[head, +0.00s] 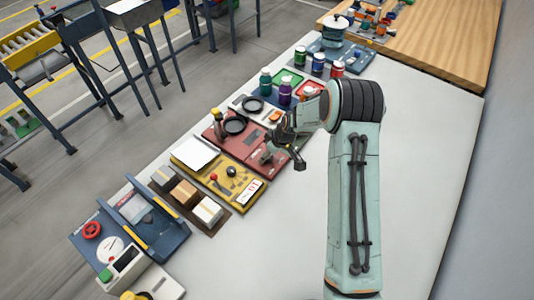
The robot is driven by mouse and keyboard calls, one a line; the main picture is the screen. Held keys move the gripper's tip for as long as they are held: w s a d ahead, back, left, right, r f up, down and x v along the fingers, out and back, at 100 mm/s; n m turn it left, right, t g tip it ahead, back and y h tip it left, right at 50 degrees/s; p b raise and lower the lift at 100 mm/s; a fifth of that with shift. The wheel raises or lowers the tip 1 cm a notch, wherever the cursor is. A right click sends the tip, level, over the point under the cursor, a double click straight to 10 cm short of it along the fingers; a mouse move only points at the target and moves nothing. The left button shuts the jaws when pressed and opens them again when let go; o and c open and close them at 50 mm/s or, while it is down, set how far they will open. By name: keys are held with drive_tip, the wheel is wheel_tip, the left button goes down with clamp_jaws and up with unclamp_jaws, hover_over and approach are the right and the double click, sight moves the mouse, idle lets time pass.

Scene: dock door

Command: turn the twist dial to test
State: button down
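I cannot tell for sure which control is the twist dial; no "test" mark is readable. A small black knob (231,171) is on the yellow panel (222,188), near a red-tipped lever (214,178). My gripper (287,154) hangs above the right part of the red panel (225,135), well away from the white dial face. Its fingers are dark and small, partly overlapping a grey part below, so their opening is unclear.
Several small boxes (184,192) stand between the yellow panel and the blue unit. The white table (285,240) is bare to the right of the panels, apart from my arm.

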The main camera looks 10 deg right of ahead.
drive_tip(key=shift+m, duration=0.3)
drive_tip(key=m+h, duration=0.1)
drive_tip(key=m, duration=0.2)
drive_tip(key=shift+m+t, duration=0.3)
drive_tip(key=shift+t, duration=0.1)
drive_tip(key=m+h, duration=0.1)
drive_tip(key=m, duration=0.1)
drive_tip(key=m+h, duration=0.1)
drive_tip(key=m, duration=0.1)
drive_tip(key=shift+a+m+t, duration=0.1)
drive_tip(key=shift+m+t, duration=0.2)
drive_tip(key=m+h, duration=0.2)
drive_tip(key=m, duration=0.3)
drive_tip(key=shift+a, duration=0.1)
drive_tip(key=shift+f+m+g+h, duration=0.1)
drive_tip(key=shift+m+g+h, duration=0.6)
drive_tip(key=shift+m, duration=1.3)
drive_tip(key=c, duration=0.7)
unclamp_jaws()
drive_tip(key=shift+c, duration=0.2)
